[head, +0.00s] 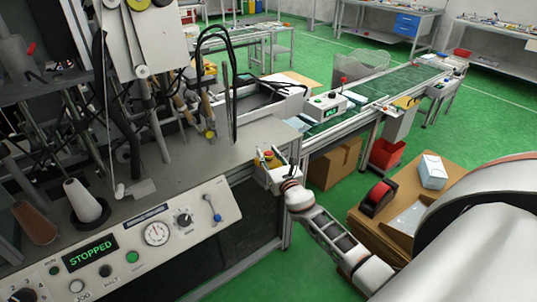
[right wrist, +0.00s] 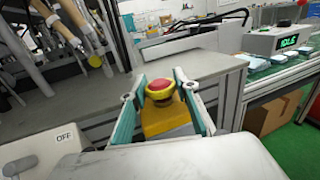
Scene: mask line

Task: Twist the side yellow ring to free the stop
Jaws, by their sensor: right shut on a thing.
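The side stop is a red button (right wrist: 160,84) inside a yellow ring (right wrist: 160,94), on a yellow box (right wrist: 165,118) at the right front corner of the machine. It also shows small in the head view, where the yellow ring (head: 267,163) sits just beyond my gripper. My right gripper (right wrist: 159,90) reaches it from the front right, with one teal-padded finger on each side of the ring, and is shut on it. The exact contact of the pads is hard to see. My left gripper is not in view.
The machine's sloped control panel (head: 150,240) has a green display reading STOPPED. A conveyor (head: 390,88) runs off behind the stop. A cardboard box (head: 336,164) and a red bin (head: 386,156) stand beneath it. A carton with a tape dispenser (head: 376,198) stands at right.

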